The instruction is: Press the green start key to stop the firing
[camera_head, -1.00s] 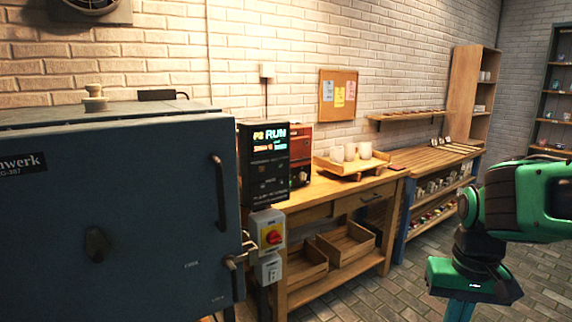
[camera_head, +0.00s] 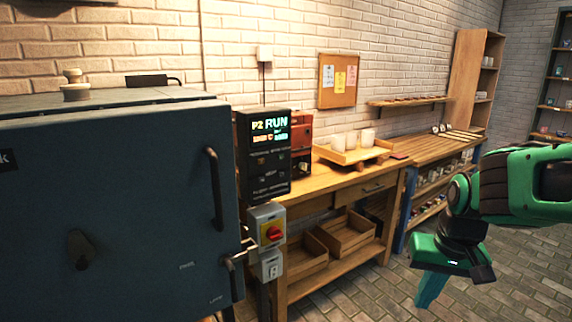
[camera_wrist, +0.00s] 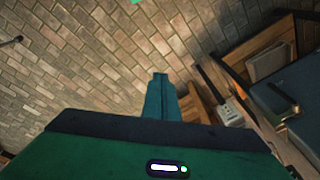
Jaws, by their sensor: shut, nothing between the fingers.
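The black kiln controller (camera_head: 265,155) stands at the right side of the dark blue kiln (camera_head: 120,200). Its lit display (camera_head: 269,124) reads "P2 RUN" with smaller figures below. Small keys sit under the display, but I cannot pick out a green one at this size. My gripper (camera_head: 430,290) is shut and empty, pointing down over the floor, well to the right of the controller. In the wrist view its teal fingers (camera_wrist: 160,98) are together above the brick floor. The kiln's corner (camera_wrist: 290,95) shows at the right there.
Below the controller is a grey switch box with a red knob (camera_head: 273,233) on yellow. The kiln's door handle (camera_head: 215,190) sticks out to its left. A wooden bench (camera_head: 330,182) with a tray of white cups stands behind. The floor (camera_head: 365,295) between bench and arm is clear.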

